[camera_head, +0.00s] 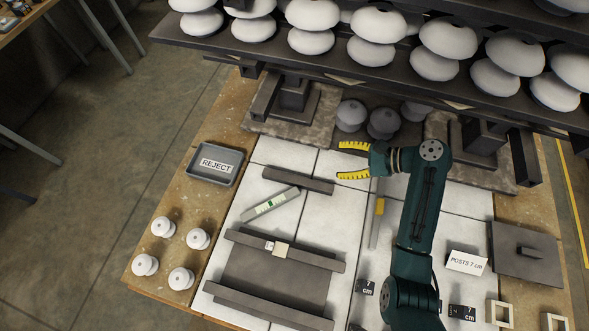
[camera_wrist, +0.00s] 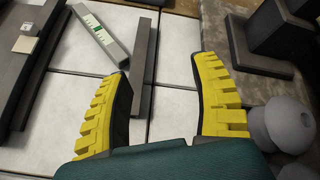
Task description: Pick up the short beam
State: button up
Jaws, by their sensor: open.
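The short beam (camera_head: 298,180) is a dark grey bar lying alone on the white tiles, slightly tilted in the head view. It also shows in the wrist view (camera_wrist: 146,55), running lengthwise ahead of my gripper. My gripper (camera_head: 340,160) has yellow ribbed fingers, spread wide and empty. In the head view its fingertips are just right of the beam's right end. In the wrist view my gripper (camera_wrist: 165,78) has the beam's near part between the fingers, closer to the left one. I cannot tell its height above the beam.
A spirit level (camera_head: 271,204) lies close below the beam. Two longer dark beams flank a dark plate (camera_head: 275,279) nearer the front. A grey REJECT tray (camera_head: 214,166) and several white insulators (camera_head: 198,239) are at left. Grey round pieces (camera_head: 383,122) and a loaded rack lie behind.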

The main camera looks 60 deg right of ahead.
jog(key=s+f+m+t+b, duration=0.1)
jog(key=s+f+m+b, duration=0.1)
jog(key=s+f+m, duration=0.35)
jog(key=b, duration=0.3)
send_near(307, 182)
jog(key=w, duration=0.1)
jog(key=w+f, duration=0.1)
jog(key=w, duration=0.1)
jog(key=shift+w+d+f+n+t+y, duration=0.1)
jog(key=shift+w+d+n+t+y, duration=0.05)
jog(key=shift+w+n+t+y, duration=0.2)
jog(key=w+f, duration=0.1)
jog(key=w+a+f+b, duration=0.1)
jog(key=w, duration=0.1)
jog(key=w+f+b, duration=0.1)
jog(key=shift+w+a, duration=0.15)
jog(key=shift+a, duration=0.1)
jog(key=shift+w, duration=0.15)
grip_shut()
